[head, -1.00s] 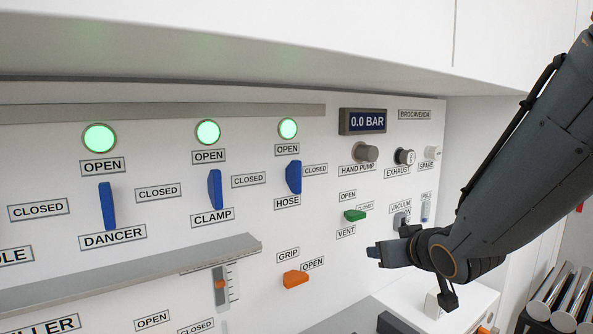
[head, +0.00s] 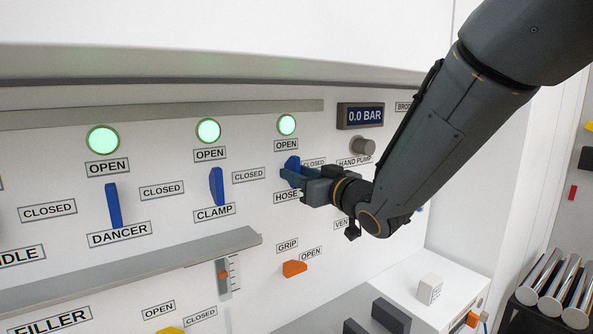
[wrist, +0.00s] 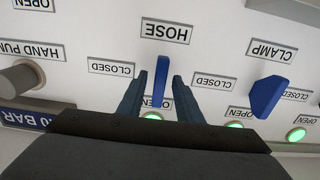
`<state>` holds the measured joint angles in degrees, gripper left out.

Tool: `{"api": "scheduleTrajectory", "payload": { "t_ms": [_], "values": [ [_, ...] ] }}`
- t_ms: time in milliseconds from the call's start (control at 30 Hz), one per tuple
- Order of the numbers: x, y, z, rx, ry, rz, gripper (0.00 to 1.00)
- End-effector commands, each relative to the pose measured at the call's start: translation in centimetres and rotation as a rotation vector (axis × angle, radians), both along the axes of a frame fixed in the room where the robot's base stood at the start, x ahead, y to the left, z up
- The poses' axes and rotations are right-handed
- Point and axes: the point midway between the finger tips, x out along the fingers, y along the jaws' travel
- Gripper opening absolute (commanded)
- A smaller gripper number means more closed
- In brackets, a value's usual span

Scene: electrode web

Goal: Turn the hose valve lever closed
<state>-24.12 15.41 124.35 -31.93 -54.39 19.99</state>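The blue hose valve lever (head: 292,162) stands upright below a lit green lamp (head: 287,125) and the OPEN label, with CLOSED labels to either side. In the head view, my gripper (head: 288,176) is at the lever and hides its lower part. In the wrist view, where the panel appears upside down, the lever (wrist: 161,82) stands between the two fingers of my gripper (wrist: 159,80). The fingers are apart, with a gap visible on each side of the lever. I cannot tell how deep the lever sits between them.
The blue clamp lever (head: 216,187) and dancer lever (head: 113,205) stand upright to the left, each under a lit green lamp. The hand pump knob (head: 362,146) is close to the right, beside my arm. A grey ledge (head: 150,273) and an orange grip lever (head: 294,268) are lower.

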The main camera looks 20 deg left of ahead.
Motion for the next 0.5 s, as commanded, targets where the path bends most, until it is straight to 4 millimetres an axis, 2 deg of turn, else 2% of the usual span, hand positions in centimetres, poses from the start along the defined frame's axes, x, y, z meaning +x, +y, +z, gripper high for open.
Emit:
{"api": "scheduleTrajectory", "payload": {
  "t_ms": [400,433,500],
  "values": [
    [0.67,0.79,-0.05,-0.001,0.001,-0.001,0.32],
    [0.67,0.78,-0.05,-0.001,0.001,-0.001,0.3],
    [0.67,0.77,-0.05,-0.001,0.001,-0.001,0.19]
  ]
}}
